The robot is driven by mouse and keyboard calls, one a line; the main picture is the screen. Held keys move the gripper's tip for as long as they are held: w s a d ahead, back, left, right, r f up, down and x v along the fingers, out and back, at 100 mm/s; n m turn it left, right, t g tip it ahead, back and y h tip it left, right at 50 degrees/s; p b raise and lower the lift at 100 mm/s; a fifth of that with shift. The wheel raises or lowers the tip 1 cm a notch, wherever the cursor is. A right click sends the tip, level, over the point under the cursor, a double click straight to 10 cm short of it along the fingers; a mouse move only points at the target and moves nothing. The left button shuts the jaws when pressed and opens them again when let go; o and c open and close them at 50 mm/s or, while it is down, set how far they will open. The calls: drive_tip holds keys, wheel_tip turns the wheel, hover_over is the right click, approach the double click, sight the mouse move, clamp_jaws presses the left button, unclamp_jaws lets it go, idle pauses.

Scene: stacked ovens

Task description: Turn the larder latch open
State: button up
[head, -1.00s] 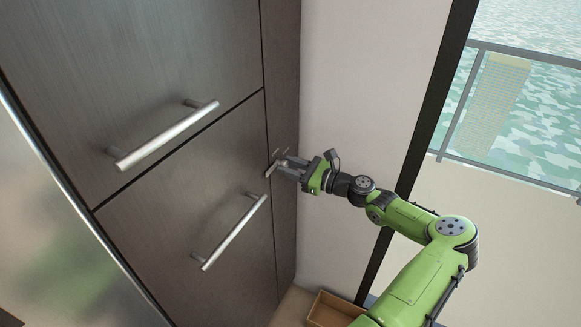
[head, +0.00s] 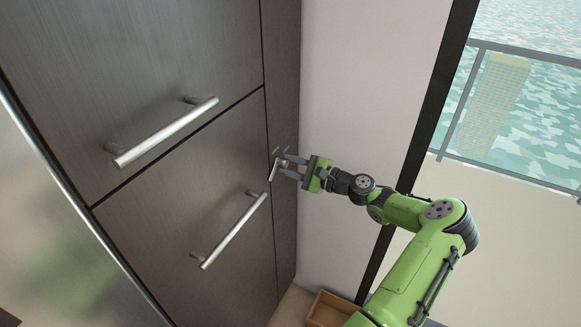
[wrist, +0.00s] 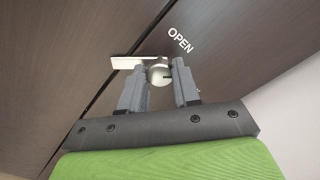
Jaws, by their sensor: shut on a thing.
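The larder latch (wrist: 133,62) is a small silver lever with a round hub, mounted on the dark wood front beside a vertical seam. In the wrist view its lever points left across the seam, and the word "OPEN" is printed to the upper right of the hub. In the head view the latch (head: 274,169) shows as a small bright bar slanting down to the left. My gripper (wrist: 162,76) has its two grey fingers on either side of the round hub, shut on the latch. The exact finger contact is partly hidden in the head view (head: 284,165).
Two long bar handles, an upper one (head: 165,132) and a lower one (head: 230,230), stick out from the dark panels left of the latch. A pale wall (head: 350,90) lies to the right. A wooden box (head: 330,308) sits below my arm.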

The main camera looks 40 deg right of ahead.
drive_tip(key=n+b, duration=0.1)
drive_tip(key=n, duration=0.1)
drive_tip(key=n+b, duration=0.1)
drive_tip(key=n, duration=0.2)
drive_tip(key=shift+f+n+b, duration=0.2)
drive_tip(key=shift+n+b, duration=0.1)
drive_tip(key=shift+b, duration=0.1)
drive_tip(key=shift+n+b, duration=1.25)
drive_tip(key=shift+n, duration=0.75)
drive_tip(key=shift+r, duration=0.1)
drive_tip(key=o, duration=1.1)
drive_tip(key=shift+c, duration=0.2)
drive_tip(key=p+v, duration=0.1)
drive_tip(key=v, duration=1.4)
drive_tip(key=shift+s, duration=0.4)
drive_tip(key=shift+d, duration=0.1)
